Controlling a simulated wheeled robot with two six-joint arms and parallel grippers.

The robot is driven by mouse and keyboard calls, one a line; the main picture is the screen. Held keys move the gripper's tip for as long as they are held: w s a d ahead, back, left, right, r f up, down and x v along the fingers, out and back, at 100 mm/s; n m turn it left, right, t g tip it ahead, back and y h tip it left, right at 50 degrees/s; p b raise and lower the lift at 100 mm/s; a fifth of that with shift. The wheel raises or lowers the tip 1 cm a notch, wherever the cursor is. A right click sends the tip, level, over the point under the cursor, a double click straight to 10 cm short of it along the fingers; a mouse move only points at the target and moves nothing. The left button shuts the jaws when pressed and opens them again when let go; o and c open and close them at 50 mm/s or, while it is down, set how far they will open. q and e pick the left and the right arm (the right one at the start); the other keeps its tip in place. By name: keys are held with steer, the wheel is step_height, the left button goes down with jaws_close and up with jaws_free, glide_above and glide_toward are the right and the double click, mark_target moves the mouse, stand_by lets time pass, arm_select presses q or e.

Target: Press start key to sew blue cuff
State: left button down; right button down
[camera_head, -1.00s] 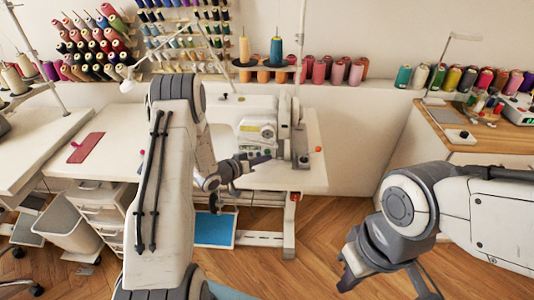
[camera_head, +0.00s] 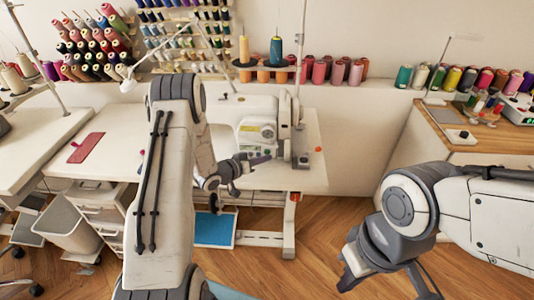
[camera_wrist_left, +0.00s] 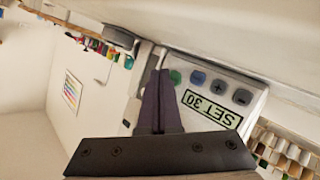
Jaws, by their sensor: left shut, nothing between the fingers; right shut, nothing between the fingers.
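The white sewing machine (camera_head: 230,108) stands on the white table, with its control panel (camera_head: 257,131) at the right end. In the left wrist view the panel (camera_wrist_left: 262,91) shows a display (camera_wrist_left: 209,109) reading "SET 30", upside down. My left gripper (camera_head: 268,158) is shut and empty in front of the panel. In the left wrist view its fingertips (camera_wrist_left: 160,73) are right beside the green key; I cannot tell whether they touch. My right gripper (camera_head: 388,290) is shut, away from the table. I see no blue cuff.
A red flat piece (camera_head: 86,148) lies on the table at left. Thread spools (camera_head: 339,71) line the ledge behind. A wooden table (camera_head: 480,131) stands at right. The floor between the tables is open.

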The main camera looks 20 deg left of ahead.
arm_select(q)
steer(key=shift+w, duration=0.1)
stand_by(0.4)
steer(key=shift+w+a, duration=0.15)
steer(key=shift+w, duration=0.2)
